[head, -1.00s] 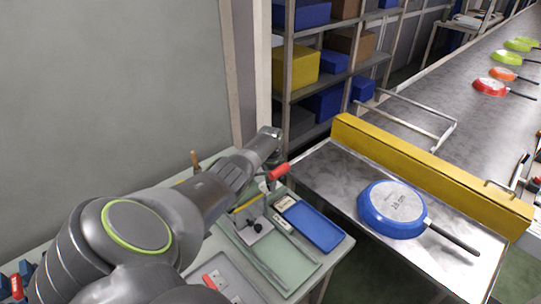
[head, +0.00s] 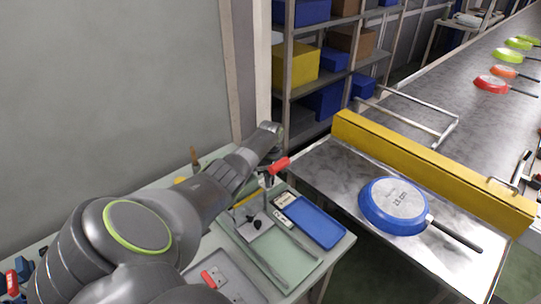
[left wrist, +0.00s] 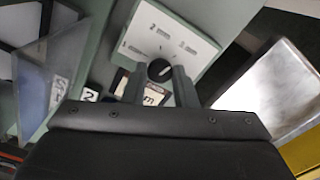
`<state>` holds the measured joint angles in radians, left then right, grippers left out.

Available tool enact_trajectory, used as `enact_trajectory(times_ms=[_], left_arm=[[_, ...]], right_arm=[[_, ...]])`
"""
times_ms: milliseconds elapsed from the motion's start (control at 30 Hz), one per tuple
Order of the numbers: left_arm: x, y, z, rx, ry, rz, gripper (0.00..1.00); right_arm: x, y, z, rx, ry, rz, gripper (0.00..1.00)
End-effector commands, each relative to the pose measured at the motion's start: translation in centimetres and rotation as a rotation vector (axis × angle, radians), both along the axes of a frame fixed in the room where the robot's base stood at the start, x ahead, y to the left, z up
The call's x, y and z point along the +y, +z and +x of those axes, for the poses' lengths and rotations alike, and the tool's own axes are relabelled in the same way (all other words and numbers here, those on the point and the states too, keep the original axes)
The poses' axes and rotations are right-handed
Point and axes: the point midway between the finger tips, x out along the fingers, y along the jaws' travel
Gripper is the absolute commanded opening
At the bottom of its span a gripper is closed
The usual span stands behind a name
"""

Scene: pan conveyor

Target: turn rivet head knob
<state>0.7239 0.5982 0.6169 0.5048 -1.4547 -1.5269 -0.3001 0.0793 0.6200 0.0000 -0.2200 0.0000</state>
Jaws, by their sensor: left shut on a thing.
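In the left wrist view, a round black knob (left wrist: 159,70) sits on a white dial panel (left wrist: 178,38) marked 1, 2 and 3. My left gripper (left wrist: 159,76) has one finger on each side of the knob and is shut on it. A small light mark shows on the knob, but I cannot read its exact setting. In the head view my left arm reaches over the workbench, and the knob and fingertips cannot be made out behind the wrist. A red handle (head: 278,166) shows beside my wrist. My right gripper is not in view.
The workbench holds a blue tray (head: 316,222), a green tray (head: 290,262) and small labelled boxes (head: 284,200). A blue pan (head: 380,212) lies on the metal table to the right. A yellow rail (head: 430,172) separates it from the conveyor. Shelves stand behind.

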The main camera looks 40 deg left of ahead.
Motion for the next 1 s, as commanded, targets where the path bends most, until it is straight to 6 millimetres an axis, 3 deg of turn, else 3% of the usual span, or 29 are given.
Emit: enact_trajectory(times_ms=[400, 933, 967, 1000], left_arm=[[0.13, 0.03, -0.01, 0.0, -0.184, 0.002, 0.02], [0.11, 0.08, 0.02, -0.001, -0.209, 0.002, 0.02], [0.11, 0.08, 0.02, -0.001, -0.208, 0.002, 0.26], [0.11, 0.08, 0.02, -0.001, -0.208, 0.002, 0.32]], right_arm=[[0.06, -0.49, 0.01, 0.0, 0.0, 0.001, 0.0], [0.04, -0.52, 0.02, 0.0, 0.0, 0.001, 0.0], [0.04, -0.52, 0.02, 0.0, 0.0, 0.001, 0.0], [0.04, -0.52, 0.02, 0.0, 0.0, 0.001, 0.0]])
